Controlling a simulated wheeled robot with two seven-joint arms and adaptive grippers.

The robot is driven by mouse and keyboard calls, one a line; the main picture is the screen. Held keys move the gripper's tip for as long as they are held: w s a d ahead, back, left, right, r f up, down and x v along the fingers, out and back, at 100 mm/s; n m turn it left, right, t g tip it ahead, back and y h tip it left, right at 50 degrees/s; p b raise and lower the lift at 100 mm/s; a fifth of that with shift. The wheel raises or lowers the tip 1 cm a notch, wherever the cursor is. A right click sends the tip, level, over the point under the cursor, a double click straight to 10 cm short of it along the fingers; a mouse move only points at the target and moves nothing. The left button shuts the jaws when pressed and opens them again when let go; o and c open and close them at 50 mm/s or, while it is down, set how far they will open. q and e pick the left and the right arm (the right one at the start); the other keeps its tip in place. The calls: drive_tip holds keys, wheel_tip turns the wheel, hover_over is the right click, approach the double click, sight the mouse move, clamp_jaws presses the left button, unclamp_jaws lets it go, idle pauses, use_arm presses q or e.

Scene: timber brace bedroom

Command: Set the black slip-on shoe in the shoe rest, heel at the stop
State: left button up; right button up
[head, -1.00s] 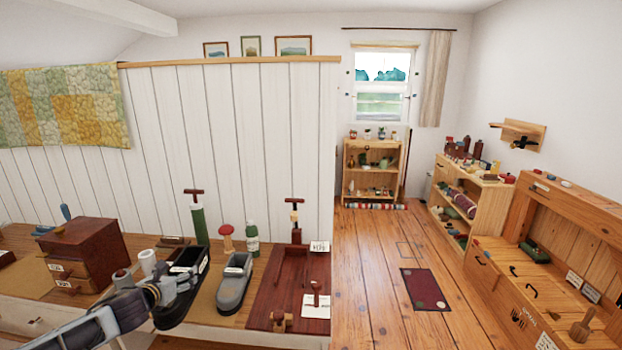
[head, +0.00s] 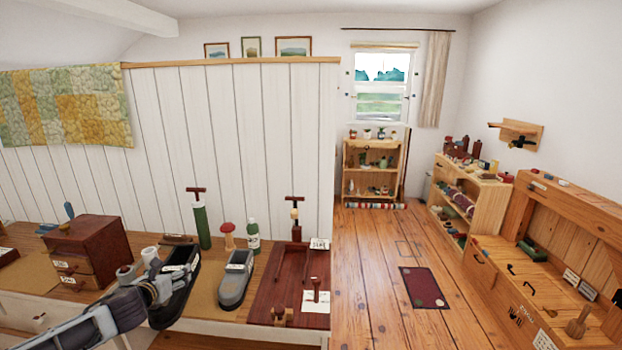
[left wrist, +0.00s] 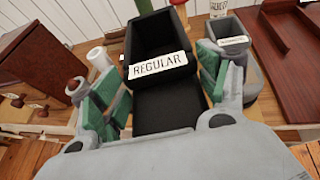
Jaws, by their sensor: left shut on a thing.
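The black slip-on shoe (head: 178,298) with a white REGULAR label is in my left gripper (head: 160,288). In the left wrist view the green-padded fingers (left wrist: 160,92) are shut on the shoe's sides, and its label and dark opening (left wrist: 155,38) face the camera. A dark red wooden board with raised rails (head: 262,306), which looks like the shoe rest, lies to the right on the bench. A grey shoe (head: 235,283) stands between the black shoe and this board. Whether the black shoe touches the bench is hard to tell. My right gripper is out of view.
A green pump-like tool (head: 203,228), a red-topped wooden peg (head: 227,240) and a green bottle (head: 253,238) stand behind the shoes. A brown drawer box (head: 88,248) stands left. Small wooden pieces and white cards sit on the red board; its middle is mostly clear.

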use_arm(q)
drive_tip(key=s+d+r, duration=0.3)
drive_tip(key=d+r, duration=0.1)
drive_tip(key=d, duration=0.3)
drive_tip(key=s+d+r, duration=0.4)
drive_tip(key=d, duration=0.3)
drive_tip(key=s+d+f+m+h, duration=0.1)
drive_tip(key=s+d+f, duration=0.5)
drive_tip(key=s+f, duration=0.2)
drive_tip(key=shift+f+h, duration=0.3)
drive_tip(key=shift+f, duration=0.55)
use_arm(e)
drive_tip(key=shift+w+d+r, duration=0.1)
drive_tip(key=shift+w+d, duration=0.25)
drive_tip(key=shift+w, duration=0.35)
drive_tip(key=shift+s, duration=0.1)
